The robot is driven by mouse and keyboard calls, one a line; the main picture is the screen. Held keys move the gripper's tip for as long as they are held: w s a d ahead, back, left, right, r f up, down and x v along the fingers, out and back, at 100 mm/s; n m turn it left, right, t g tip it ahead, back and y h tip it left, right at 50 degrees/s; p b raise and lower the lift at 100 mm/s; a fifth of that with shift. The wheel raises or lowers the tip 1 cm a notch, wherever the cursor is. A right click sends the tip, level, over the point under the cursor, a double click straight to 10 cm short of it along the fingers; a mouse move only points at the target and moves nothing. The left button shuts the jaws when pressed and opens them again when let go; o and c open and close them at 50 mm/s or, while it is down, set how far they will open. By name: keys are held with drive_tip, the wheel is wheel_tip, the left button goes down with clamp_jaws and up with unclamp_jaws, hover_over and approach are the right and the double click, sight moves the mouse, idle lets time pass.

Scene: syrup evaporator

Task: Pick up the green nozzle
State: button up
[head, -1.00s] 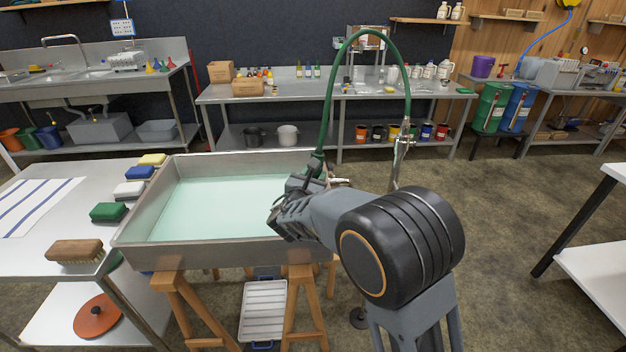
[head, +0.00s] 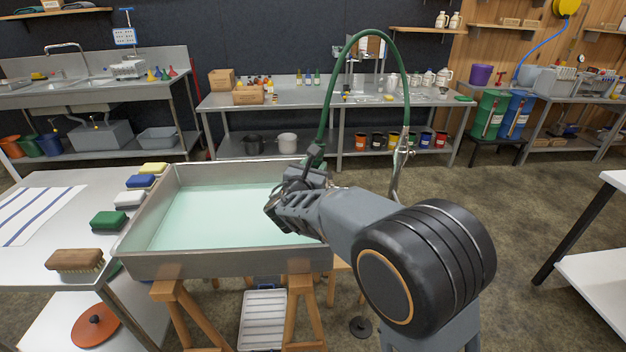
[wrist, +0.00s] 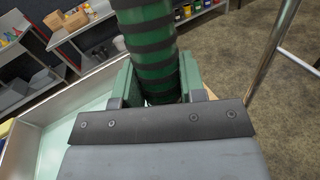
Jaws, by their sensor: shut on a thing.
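The green nozzle (wrist: 148,48) shows in the wrist view as a thick green cylinder with dark rings. My gripper (wrist: 155,85) has its two green-padded fingers on either side of it, shut on it. In the head view my gripper (head: 308,178) is above the right part of the basin, and the nozzle is mostly hidden behind it. A green hose (head: 326,100) rises from there, arches over and comes down to a metal stand (head: 400,165) on the right. The nozzle's tip is hidden.
A steel basin (head: 140,262) of pale green liquid stands on wooden trestles. A table at left holds a brush (head: 75,260), a green sponge (head: 108,220) and other sponges. A white table (head: 600,255) is at right. Open floor lies between.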

drive_tip(key=s+a, duration=0.2)
drive_tip(key=s, duration=0.3)
drive_tip(key=s+a+t+b, duration=0.1)
drive_tip(key=s+a, duration=0.2)
drive_tip(key=s, duration=0.3)
drive_tip(key=s+a+r+n+t+b, duration=0.1)
drive_tip(key=s+a, duration=0.1)
drive_tip(key=s, duration=0.3)
drive_tip(key=shift+s+a, duration=0.15)
drive_tip(key=shift+s, duration=0.1)
drive_tip(key=shift+r, duration=0.15)
drive_tip(key=shift+h, duration=0.3)
